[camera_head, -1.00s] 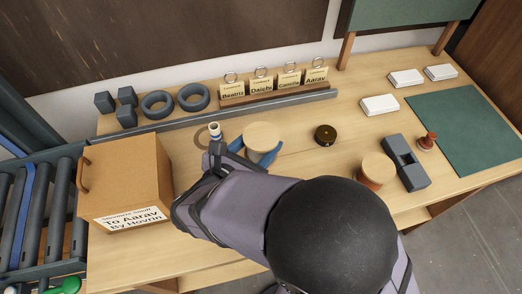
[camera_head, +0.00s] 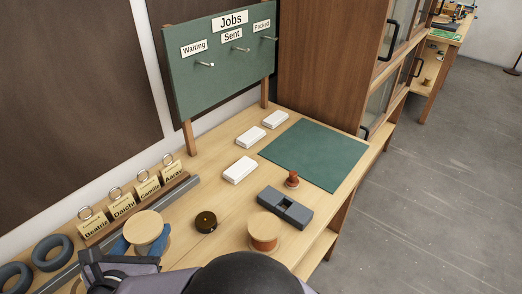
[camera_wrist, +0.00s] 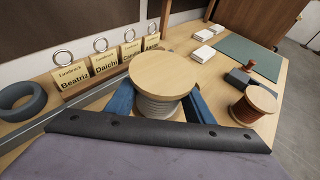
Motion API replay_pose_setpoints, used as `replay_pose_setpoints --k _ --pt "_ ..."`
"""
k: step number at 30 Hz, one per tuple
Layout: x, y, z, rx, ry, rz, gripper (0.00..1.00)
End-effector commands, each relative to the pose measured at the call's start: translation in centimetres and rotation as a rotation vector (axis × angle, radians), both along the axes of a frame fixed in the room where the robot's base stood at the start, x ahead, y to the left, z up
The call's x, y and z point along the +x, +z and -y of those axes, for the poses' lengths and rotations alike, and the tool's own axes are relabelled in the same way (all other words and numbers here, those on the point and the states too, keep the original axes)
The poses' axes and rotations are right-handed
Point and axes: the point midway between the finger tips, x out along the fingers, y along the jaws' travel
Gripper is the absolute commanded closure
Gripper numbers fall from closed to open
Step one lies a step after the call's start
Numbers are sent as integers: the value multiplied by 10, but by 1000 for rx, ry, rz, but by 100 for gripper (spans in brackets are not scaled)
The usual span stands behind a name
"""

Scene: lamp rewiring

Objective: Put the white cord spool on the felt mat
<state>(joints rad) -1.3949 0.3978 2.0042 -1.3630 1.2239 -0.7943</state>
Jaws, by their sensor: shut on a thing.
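The white cord spool (camera_wrist: 162,80) has a pale round wooden top and light cord wound below it. My gripper (camera_wrist: 160,103) is shut on it, with a blue finger on each side in the wrist view. In the head view the spool (camera_head: 143,227) is between the blue fingers at the lower left, upright. I cannot tell whether its base touches the bench. The green felt mat (camera_head: 315,153) lies flat at the bench's far right, bare and well apart from the spool. It also shows in the wrist view (camera_wrist: 243,52).
A copper-coloured spool (camera_head: 264,232), a dark grey block (camera_head: 285,208), a small red-brown stamp (camera_head: 292,180) and a dark round puck (camera_head: 206,222) stand between spool and mat. White boxes (camera_head: 240,170) lie left of the mat. Name-card holders (camera_head: 122,200) line the back left.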

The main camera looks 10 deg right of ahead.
Motion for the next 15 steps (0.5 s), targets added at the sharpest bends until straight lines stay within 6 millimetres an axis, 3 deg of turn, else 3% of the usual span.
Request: replay_pose_setpoints --k 8,15 --pt "92 -4 34 0 -145 3 82" --pt "169 -4 83 1 -259 5 82"
